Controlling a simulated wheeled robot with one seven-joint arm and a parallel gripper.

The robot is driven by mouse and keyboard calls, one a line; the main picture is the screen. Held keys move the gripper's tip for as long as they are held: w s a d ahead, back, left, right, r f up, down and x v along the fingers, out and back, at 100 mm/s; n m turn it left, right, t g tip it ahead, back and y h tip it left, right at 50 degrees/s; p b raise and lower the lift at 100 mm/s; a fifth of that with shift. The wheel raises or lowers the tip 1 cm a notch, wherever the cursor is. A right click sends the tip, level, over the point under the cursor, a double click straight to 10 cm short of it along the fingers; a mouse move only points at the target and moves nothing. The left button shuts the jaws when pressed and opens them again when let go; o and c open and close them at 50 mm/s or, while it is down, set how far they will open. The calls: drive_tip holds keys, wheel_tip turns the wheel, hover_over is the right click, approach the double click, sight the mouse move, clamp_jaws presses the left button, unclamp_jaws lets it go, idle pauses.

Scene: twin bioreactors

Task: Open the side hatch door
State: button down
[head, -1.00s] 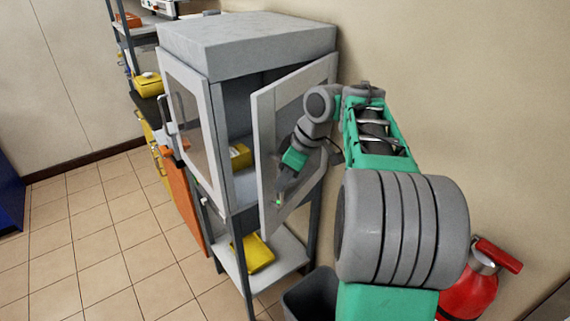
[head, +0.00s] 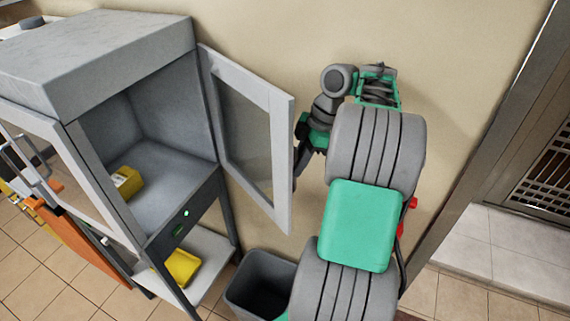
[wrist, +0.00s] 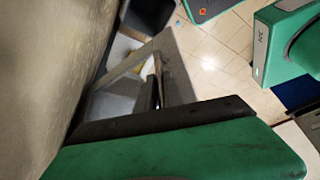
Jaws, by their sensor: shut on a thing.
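The side hatch door (head: 282,160) is a pale grey frame with a clear pane. In the head view it stands wide open, swung out from the right side of the grey cabinet (head: 100,45) toward the wall. My gripper (head: 297,178) is at the door's free edge, partly hidden behind it. In the wrist view the dark fingers of my gripper (wrist: 153,90) are shut against the pale door (wrist: 180,75). The exact grip point and any handle are hard to make out.
Inside the open cabinet lies a yellow box (head: 127,183); another yellow item (head: 182,267) is on the shelf below. A dark bin (head: 260,287) stands on the floor under the door. The wall is close behind the door and my arm. A doorway (head: 545,170) is at the right.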

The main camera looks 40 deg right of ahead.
drive_tip(key=shift+w+d+r, duration=0.15)
drive_tip(key=shift+w+d, duration=0.2)
drive_tip(key=shift+d, duration=0.35)
drive_tip(key=c, duration=1.5)
unclamp_jaws()
drive_tip(key=shift+w+a, duration=0.1)
drive_tip(key=shift+w, duration=0.15)
drive_tip(key=shift+s, duration=0.15)
